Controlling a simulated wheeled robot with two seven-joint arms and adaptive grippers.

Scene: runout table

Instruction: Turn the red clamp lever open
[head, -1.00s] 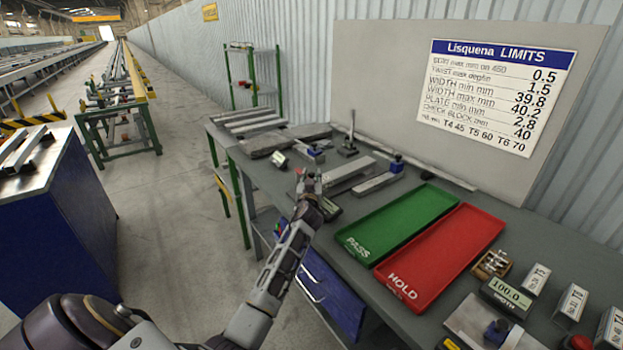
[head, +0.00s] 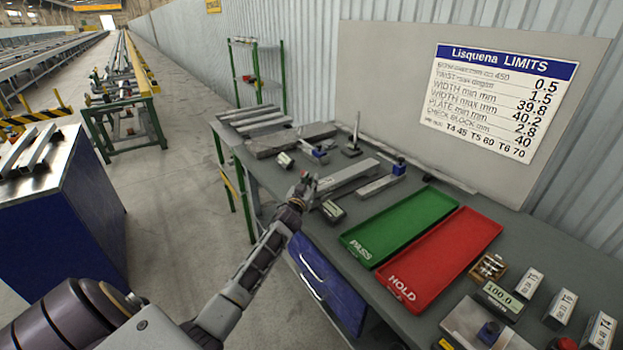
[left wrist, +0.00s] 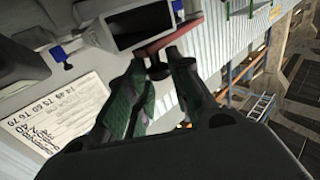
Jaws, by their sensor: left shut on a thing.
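The red clamp lever (left wrist: 168,42) shows in the left wrist view as a slanted red bar just beyond my fingertips. My left gripper (left wrist: 157,60) is shut on it, with the lever's near end at the fingertips. In the head view my left gripper (head: 303,186) is over the near edge of the bench, beside the long grey bars. There the lever is mostly hidden by the fingers, and its exact angle cannot be told. My right gripper is in neither view.
The green PASS tray (head: 392,228) and red HOLD tray (head: 440,262) lie to the right on the bench. Grey bars (head: 345,174) and blue-topped blocks lie behind.

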